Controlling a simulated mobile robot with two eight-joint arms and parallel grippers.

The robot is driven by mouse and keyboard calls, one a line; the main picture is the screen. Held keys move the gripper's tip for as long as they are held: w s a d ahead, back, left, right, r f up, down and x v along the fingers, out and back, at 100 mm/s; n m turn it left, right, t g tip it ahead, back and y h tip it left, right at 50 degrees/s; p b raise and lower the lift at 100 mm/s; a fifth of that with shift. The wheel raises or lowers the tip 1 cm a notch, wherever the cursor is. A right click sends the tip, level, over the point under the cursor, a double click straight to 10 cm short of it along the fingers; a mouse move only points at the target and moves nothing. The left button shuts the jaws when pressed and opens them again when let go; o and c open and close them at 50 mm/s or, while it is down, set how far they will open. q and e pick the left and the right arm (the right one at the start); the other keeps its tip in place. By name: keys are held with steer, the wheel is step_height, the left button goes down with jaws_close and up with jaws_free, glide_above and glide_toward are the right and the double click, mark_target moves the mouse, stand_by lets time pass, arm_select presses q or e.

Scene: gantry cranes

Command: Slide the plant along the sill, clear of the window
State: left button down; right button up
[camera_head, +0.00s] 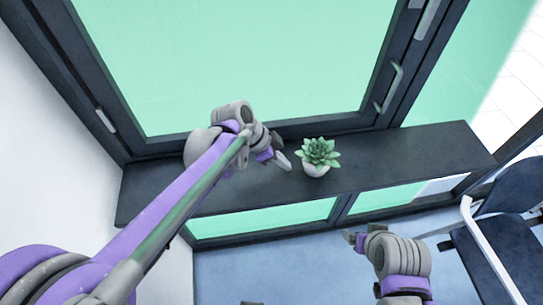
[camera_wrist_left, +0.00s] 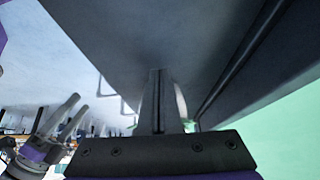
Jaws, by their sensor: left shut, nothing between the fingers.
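The plant (camera_head: 319,153), a green succulent in a small pale round pot, stands upright on the dark sill (camera_head: 430,152), near its middle. The window (camera_head: 240,60) is a large green pane in a dark frame behind the sill and looks shut. My left gripper (camera_head: 284,160) is shut and empty, just left of the pot; whether it touches the pot I cannot tell. Its closed fingers (camera_wrist_left: 158,100) show in the left wrist view, where a pale sliver beside them may be the pot. My right gripper (camera_head: 354,240) is in front of and below the sill, with its fingers apart.
A window handle (camera_head: 389,88) is on the right of the frame. The sill is bare to the right of the plant. A dark chair with a pale armrest (camera_head: 487,252) stands at the lower right. A white wall (camera_head: 40,150) is at the left.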

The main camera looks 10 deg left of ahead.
mark_target(318, 157)
arm_select(q)
steer(key=shift+w+d, duration=0.25)
steer(key=shift+d, duration=0.35)
steer(key=shift+w+d, duration=0.25)
steer(key=shift+d, duration=0.35)
steer(key=shift+r, duration=0.1)
steer(key=shift+s, duration=0.1)
